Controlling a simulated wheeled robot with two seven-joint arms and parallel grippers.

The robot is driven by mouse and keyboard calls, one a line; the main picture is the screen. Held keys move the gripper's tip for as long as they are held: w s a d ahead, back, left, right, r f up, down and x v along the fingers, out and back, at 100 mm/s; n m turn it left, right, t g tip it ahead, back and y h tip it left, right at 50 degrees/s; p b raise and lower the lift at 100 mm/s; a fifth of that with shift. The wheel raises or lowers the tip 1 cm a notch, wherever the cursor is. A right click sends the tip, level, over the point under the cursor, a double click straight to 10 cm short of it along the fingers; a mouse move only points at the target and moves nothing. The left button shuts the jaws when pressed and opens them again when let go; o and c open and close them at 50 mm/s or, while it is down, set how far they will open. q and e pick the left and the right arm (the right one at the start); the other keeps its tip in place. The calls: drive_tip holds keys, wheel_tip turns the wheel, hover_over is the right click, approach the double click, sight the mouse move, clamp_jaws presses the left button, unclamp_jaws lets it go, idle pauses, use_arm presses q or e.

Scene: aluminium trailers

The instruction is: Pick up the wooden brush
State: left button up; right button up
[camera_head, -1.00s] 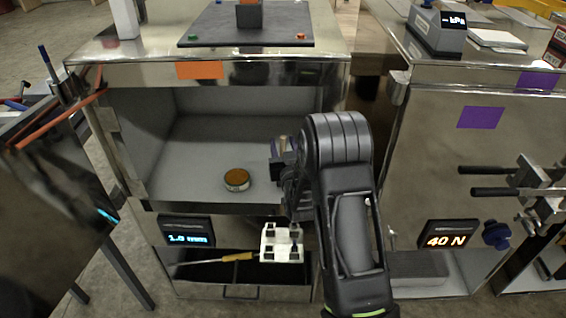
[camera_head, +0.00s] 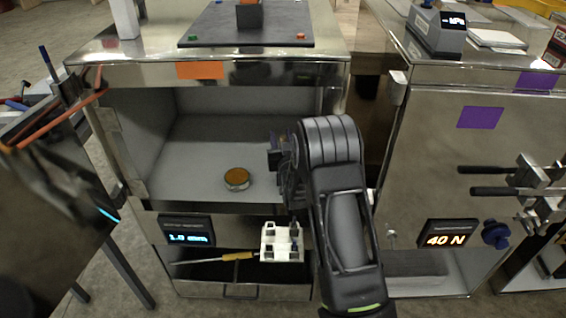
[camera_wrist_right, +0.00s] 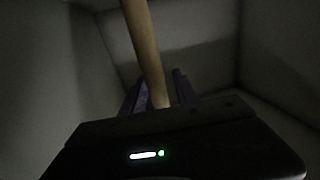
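The wooden brush shows in the right wrist view as a pale, round wooden handle (camera_wrist_right: 147,45). It runs from the top edge down between the fingers, and its bristles are not seen. My right gripper (camera_wrist_right: 158,93) has its two dark fingers close against both sides of the handle and looks shut on it. In the head view my right gripper (camera_head: 280,148) is at the right side of the open cabinet compartment (camera_head: 215,130). The brush cannot be made out there. My left gripper is not in view.
A round brown-topped tin (camera_head: 237,179) sits on the compartment floor left of my right gripper. Below is an open drawer with a yellow-handled tool (camera_head: 238,256) and a white block (camera_head: 281,243). A steel cabinet (camera_head: 440,135) with black handles stands right. Grey walls surround the gripper.

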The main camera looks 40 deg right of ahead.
clamp_jaws()
idle(0.5)
wheel_tip(320, 180, up, 10)
idle(0.5)
idle(0.5)
